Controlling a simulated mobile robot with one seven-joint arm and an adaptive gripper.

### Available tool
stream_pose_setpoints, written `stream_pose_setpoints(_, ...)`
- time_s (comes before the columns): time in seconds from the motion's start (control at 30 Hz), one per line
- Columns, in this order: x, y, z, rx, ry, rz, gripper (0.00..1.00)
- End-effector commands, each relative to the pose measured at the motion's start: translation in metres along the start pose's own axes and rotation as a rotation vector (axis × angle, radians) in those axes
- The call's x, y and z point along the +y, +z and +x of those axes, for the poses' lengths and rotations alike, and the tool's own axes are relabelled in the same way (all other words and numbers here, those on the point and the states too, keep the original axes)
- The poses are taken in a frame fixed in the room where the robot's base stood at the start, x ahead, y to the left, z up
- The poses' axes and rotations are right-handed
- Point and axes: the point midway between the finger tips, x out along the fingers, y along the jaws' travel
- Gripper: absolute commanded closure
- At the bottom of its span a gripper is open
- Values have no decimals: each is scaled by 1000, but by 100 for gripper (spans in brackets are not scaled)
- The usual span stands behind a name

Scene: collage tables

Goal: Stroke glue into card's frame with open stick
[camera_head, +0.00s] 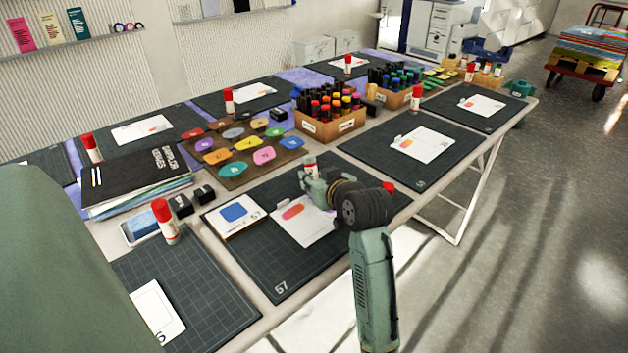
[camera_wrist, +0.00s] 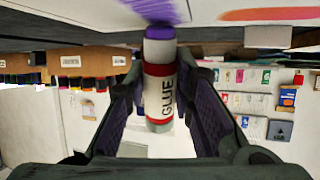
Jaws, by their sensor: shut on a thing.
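My gripper (camera_head: 318,180) is shut on the glue stick (camera_wrist: 160,85), a white tube with red bands and the word GLUE. In the head view the tube's pale end (camera_head: 310,161) stands up out of the gripper. In the wrist view its uncapped end meets the white card (camera_wrist: 215,12), and a purple patch (camera_wrist: 155,8) of glue shows there. The card, with an orange-pink shape, also lies on the dark mat in the head view (camera_head: 303,232). My gripper hides the card's far part and any frame there. A red cap (camera_head: 388,187) shows just behind my wrist.
A blue-square card (camera_head: 234,212) lies left of the card on the same mat (camera_head: 270,275). A palette board (camera_head: 245,150), a marker box (camera_head: 330,127) and a black portfolio (camera_head: 135,175) stand beyond. Another capped glue stick (camera_head: 165,222) stands left. The mat's front is clear.

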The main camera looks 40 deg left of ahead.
Motion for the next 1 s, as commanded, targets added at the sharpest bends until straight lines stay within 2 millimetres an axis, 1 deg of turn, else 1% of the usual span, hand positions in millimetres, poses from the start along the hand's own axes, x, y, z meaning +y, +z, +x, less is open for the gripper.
stream_pose_setpoints(0.1, 7, 0, 1, -2, 4, 2, 100)
stream_pose_setpoints(0.57, 21, 2, 4, -2, 4, 2, 100)
stream_pose_setpoints(1.0, 25, 7, -11, -3, 3, 2, 100)
